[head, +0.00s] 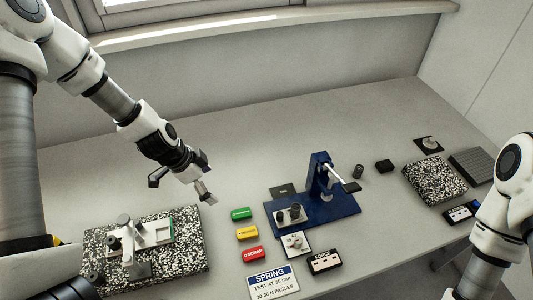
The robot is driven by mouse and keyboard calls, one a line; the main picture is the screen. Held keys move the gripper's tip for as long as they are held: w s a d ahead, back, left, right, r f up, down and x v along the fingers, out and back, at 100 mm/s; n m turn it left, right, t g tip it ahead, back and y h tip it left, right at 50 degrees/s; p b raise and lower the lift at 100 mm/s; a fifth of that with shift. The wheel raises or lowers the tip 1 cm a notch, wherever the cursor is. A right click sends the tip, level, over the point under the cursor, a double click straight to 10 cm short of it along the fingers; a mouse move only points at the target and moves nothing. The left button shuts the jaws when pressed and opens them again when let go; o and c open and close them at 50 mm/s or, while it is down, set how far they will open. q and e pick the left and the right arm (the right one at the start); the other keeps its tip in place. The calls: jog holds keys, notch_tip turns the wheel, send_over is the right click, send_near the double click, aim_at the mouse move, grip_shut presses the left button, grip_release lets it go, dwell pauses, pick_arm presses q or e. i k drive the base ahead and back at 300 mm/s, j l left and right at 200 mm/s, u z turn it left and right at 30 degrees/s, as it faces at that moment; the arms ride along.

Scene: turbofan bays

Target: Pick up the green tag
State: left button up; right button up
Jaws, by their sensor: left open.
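The green tag (241,213) lies flat on the grey table, at the top of a short column of coloured tags. My left gripper (181,187) is open, its fingers spread apart, above the table to the left of the green tag and a little further back. It does not touch the tag, and I see nothing between its fingers. My right arm shows at the right edge, but its gripper is out of the picture.
Below the green tag lie a yellow tag (247,232) and a red tag (254,254). A blue press fixture (335,207) stands to the right. A speckled plate (190,266) with a metal fixture lies at left. The table behind the tags is clear.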

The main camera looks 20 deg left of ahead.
aim_at(244, 213)
jog(key=k, duration=1)
